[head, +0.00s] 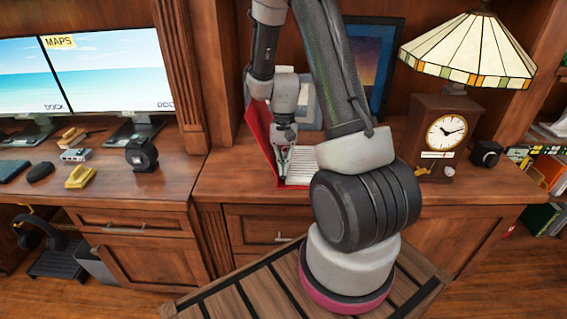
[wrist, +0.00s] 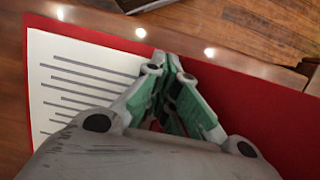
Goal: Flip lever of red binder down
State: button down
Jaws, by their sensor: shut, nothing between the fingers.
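The red binder (head: 260,139) lies open on the wooden desk, with its red cover standing up at the left and a lined white page (head: 301,162) on its right side. In the wrist view the red binder (wrist: 270,108) fills much of the picture, and the lined page (wrist: 75,78) is at the left. My gripper (head: 284,148) points down over the binder, between the raised cover and the page. In the wrist view my gripper (wrist: 170,62) is shut and empty. The lever cannot be made out; my fingers cover the middle of the binder.
A clock (head: 445,132) and a stained-glass lamp (head: 470,50) stand to the right of the binder. A framed picture (head: 368,58) leans behind my arm. A wooden post (head: 180,75) divides this desk from the monitors at the left. Some desk top left of the binder is bare.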

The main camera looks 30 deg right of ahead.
jog(key=shift+r, duration=0.15)
jog(key=shift+r, duration=0.7)
jog(key=s+v, duration=0.1)
jog(key=v, duration=1.2)
jog(key=shift+t+h, duration=0.3)
jog(key=f, duration=0.4)
jog(key=s+a+f, duration=0.1)
jog(key=f, duration=0.9)
jog(key=shift+s+a+f, duration=0.1)
jog(key=shift+s+a, duration=0.15)
jog(key=shift+a, duration=0.15)
jog(key=shift+s+a+f+t+h, duration=0.2)
jog(key=shift+f+t+h, duration=0.15)
jog(key=shift+t, duration=0.15)
notch_tip(320, 180, up, 16)
jog(key=shift+f, duration=0.25)
